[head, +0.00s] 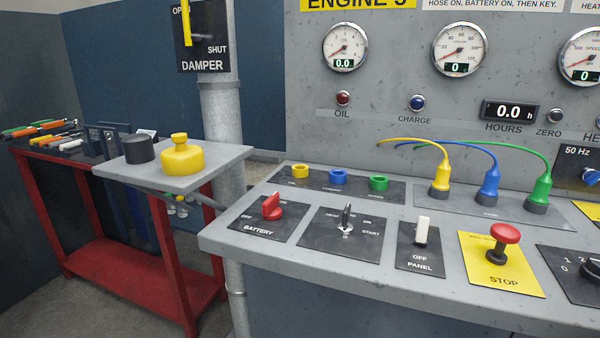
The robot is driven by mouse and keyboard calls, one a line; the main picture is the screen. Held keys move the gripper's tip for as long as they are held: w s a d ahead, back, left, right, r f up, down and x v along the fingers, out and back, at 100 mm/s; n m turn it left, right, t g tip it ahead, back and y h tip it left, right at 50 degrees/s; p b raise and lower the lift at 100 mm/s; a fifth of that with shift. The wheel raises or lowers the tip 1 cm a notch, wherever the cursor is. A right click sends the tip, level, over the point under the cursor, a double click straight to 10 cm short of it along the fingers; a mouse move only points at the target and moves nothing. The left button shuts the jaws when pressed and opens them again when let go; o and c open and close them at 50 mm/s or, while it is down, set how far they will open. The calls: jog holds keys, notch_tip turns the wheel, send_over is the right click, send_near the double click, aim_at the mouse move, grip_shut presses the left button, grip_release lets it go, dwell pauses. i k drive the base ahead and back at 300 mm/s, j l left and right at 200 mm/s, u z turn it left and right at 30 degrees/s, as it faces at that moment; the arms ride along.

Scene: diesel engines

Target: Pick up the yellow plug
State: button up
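To the left, a dark panel holds a yellow socket ring (300,171), a blue ring (337,176) and a green ring (378,183). My gripper is not in view.
In front of the plugs are a red battery switch (271,207), a key switch (346,218), a white panel switch (421,230) and a red stop button (503,237). Left, a grey shelf (225,163) bears a yellow knobbed cap (182,157) and a black cylinder (139,150).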

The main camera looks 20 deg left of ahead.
aim_at(444, 171)
jog(key=k+j, duration=0.1)
jog(key=j+u, duration=0.15)
jog(key=j, duration=0.65)
jog(key=i+j+u, duration=0.15)
jog(key=j, duration=0.6)
jog(key=k+j+z, duration=0.1)
jog(key=j, duration=0.85)
jog(key=k+j+z, duration=0.25)
jog(key=j, duration=0.2)
